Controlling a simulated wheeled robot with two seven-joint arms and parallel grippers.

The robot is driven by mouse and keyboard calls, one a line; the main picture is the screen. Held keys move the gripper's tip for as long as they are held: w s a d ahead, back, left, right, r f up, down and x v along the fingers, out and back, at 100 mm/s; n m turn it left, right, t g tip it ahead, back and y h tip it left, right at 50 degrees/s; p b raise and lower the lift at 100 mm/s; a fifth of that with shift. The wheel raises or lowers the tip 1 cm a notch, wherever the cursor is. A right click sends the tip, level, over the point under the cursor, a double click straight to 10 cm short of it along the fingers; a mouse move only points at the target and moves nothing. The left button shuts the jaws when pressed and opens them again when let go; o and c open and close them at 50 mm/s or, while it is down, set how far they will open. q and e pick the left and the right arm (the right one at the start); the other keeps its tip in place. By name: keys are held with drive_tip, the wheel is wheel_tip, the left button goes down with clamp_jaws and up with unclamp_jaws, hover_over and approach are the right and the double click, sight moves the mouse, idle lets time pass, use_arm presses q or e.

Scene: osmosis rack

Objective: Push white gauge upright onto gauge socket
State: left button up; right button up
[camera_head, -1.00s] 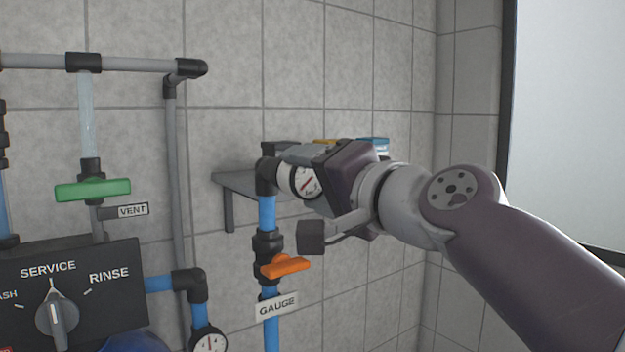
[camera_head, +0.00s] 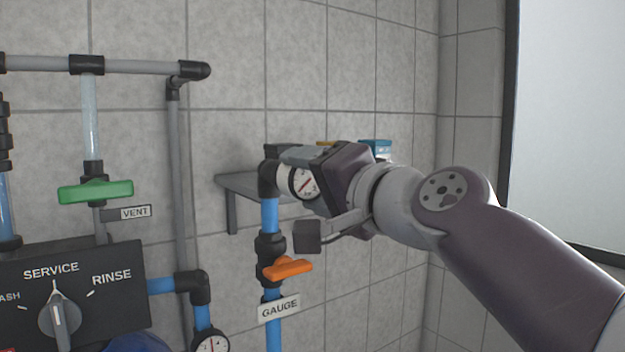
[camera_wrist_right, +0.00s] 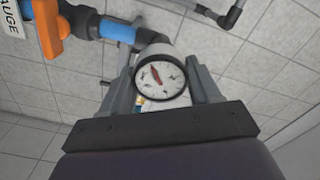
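The white gauge (camera_head: 304,183) has a round white dial with a red needle and a black rim. It sits at the black elbow (camera_head: 269,179) on top of the blue gauge pipe, against or very close to its open side. Whether it is fully seated is hidden. My right gripper (camera_wrist_right: 161,82) has a finger on each side of the gauge and appears shut on it. In the wrist view the gauge (camera_wrist_right: 160,77) is between the fingers, with the elbow (camera_wrist_right: 150,38) just behind it. My left gripper is not in view.
An orange valve handle (camera_head: 288,269) and a GAUGE label (camera_head: 279,308) are below on the pipe. A grey shelf (camera_head: 240,184) with small boxes is behind the gripper. The panel (camera_head: 110,315), green valve (camera_head: 95,191) and another gauge (camera_head: 211,343) are left. Wall space at right is clear.

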drive_tip(key=o, duration=0.5)
drive_tip(key=shift+c, duration=0.2)
drive_tip(key=b+v, duration=0.6)
drive_tip(key=v, duration=0.6)
drive_tip(key=w+d+f+g+h, duration=0.1)
drive_tip(key=w+d+f+h, duration=0.25)
drive_tip(key=f, duration=0.55)
drive_tip(key=w+d+f+g+h, duration=0.1)
drive_tip(key=w+d+f+h, duration=0.3)
drive_tip(key=f, duration=0.6)
wheel_tip(320, 180, down, 17)
drive_tip(key=w+d+n+g+h, duration=0.1)
drive_tip(key=w+d+n+g, duration=0.1)
drive_tip(key=g, duration=0.2)
drive_tip(key=s+d+f+n+g+h, duration=0.1)
drive_tip(key=s+f+g, duration=0.2)
drive_tip(key=s+f, duration=0.5)
drive_tip(key=s+d+f+n+g+h, duration=0.1)
drive_tip(key=s+f+g, duration=0.3)
drive_tip(key=f, duration=1.2)
drive_tip(key=s+n, duration=0.1)
drive_tip(key=s, duration=0.3)
drive_tip(key=shift+d, duration=0.2)
